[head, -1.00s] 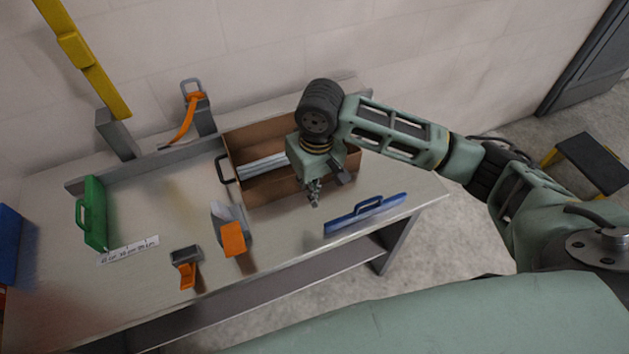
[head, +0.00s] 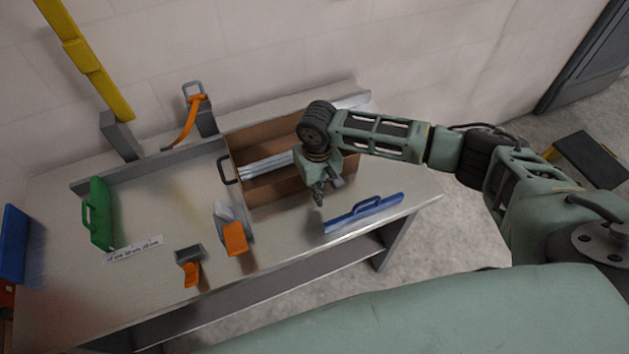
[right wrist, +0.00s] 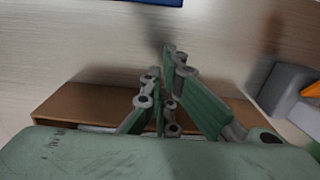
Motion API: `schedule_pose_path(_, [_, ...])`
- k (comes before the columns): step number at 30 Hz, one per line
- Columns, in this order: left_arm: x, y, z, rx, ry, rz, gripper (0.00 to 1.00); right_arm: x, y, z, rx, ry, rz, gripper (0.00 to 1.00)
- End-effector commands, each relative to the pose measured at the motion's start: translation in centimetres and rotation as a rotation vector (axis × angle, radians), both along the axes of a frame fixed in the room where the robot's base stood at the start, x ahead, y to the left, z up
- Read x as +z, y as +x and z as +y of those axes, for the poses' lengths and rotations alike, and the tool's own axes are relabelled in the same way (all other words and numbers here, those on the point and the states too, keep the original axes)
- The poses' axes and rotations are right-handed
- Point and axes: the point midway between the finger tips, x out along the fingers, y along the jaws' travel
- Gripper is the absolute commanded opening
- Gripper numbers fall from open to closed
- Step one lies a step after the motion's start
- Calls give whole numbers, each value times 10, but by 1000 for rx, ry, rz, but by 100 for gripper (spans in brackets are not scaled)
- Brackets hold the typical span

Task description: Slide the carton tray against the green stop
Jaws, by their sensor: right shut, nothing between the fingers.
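The carton tray (head: 290,196) is an open brown box on the bench, with a dark handle on its left side and pale bars inside. The green stop (head: 99,215) stands at the left end of the bench, well apart from the tray. My right gripper (head: 319,198) is shut and empty at the tray's front right part in the head view, hiding some of it. In the right wrist view its fingers (right wrist: 168,62) are together, and a brown tray wall (right wrist: 75,104) shows behind them. Whether they touch the tray is unclear. My left gripper is not in view.
A blue stop (head: 365,212) lies at the front right of the bench. An orange strap hangs on a grey post (head: 203,118) at the back.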

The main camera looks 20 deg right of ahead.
Motion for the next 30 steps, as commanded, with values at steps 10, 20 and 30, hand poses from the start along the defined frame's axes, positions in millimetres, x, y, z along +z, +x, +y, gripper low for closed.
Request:
schedule_pose_path(10, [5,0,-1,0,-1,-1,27,-1,16,1,2,0,3,0])
schedule_pose_path(20, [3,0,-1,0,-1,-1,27,-1,20,1,0,0,1,0])
schedule_pose_path(30, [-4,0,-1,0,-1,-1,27,-1,48,2,1,0,3,0])
